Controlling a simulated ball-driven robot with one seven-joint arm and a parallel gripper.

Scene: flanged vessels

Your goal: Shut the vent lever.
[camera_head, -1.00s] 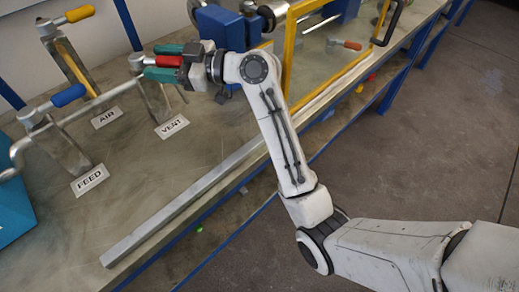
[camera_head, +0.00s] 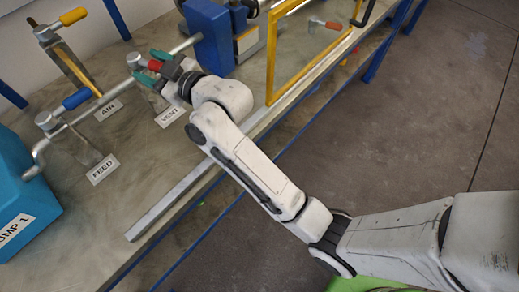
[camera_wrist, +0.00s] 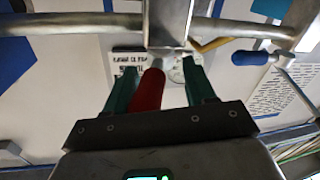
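The vent lever's red handle (camera_head: 155,65) juts right and slightly down from its valve above the VENT label (camera_head: 169,116). In the wrist view the red handle (camera_wrist: 149,91) lies at a steep angle to the pipe (camera_wrist: 80,23) beyond it. My gripper (camera_head: 152,66) is at the lever, with one green finger on each side of the handle. In the wrist view my gripper (camera_wrist: 160,88) is open: a clear gap shows right of the handle. The left finger is close to the handle; I cannot tell whether it touches.
The AIR lever (camera_head: 73,16) and FEED lever (camera_head: 76,98) have blue or yellow handles, left of the vent. A teal pump box (camera_head: 22,190) stands at left, a blue block (camera_head: 208,35) behind my wrist, a yellow frame (camera_head: 272,55) at right. A metal bar (camera_head: 175,203) edges the bench.

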